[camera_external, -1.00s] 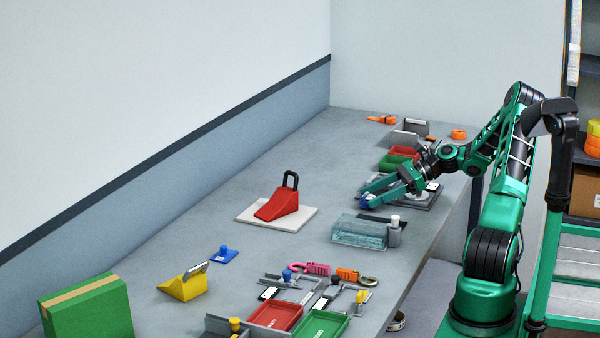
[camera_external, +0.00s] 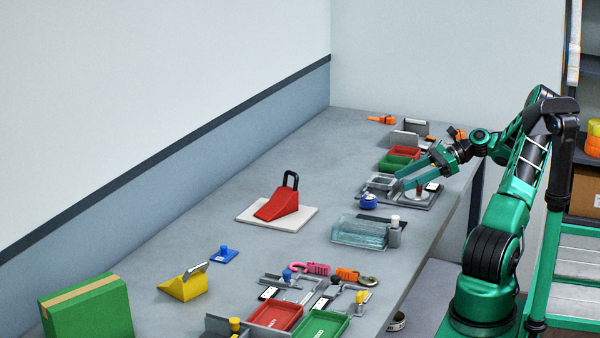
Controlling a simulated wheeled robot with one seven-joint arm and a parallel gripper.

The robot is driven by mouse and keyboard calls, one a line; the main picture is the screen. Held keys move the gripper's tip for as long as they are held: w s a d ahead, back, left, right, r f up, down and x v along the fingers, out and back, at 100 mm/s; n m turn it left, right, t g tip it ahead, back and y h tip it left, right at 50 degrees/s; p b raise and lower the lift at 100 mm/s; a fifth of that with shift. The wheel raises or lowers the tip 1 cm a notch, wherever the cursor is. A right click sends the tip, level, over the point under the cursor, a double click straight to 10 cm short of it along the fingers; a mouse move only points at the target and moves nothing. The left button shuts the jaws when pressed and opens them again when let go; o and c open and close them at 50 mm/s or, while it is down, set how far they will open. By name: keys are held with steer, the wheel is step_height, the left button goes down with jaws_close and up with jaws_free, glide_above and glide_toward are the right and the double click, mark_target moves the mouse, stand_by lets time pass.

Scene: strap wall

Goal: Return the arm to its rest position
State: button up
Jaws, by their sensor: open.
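My gripper (camera_external: 405,178) is at the far right part of the table, with its green fingers apart and nothing between them that I can see. It hangs above the grey plate (camera_external: 425,201) and points to the left. My arm reaches in from the right edge of the table, bent at the elbow. A small blue knobbed piece (camera_external: 367,202) sits just left of and below the fingertips, apart from them.
A clear glass-like box (camera_external: 360,232) stands in front of the gripper. Red and green trays (camera_external: 400,158) lie behind it. A red wedge with a black handle (camera_external: 278,203) stands on a white board.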

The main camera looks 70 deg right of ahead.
steer(key=shift+s+d+r, duration=0.15)
steer(key=shift+s+d, duration=0.05)
steer(key=shift+s, duration=0.1)
steer(key=shift+a, duration=0.1)
stand_by(0.3)
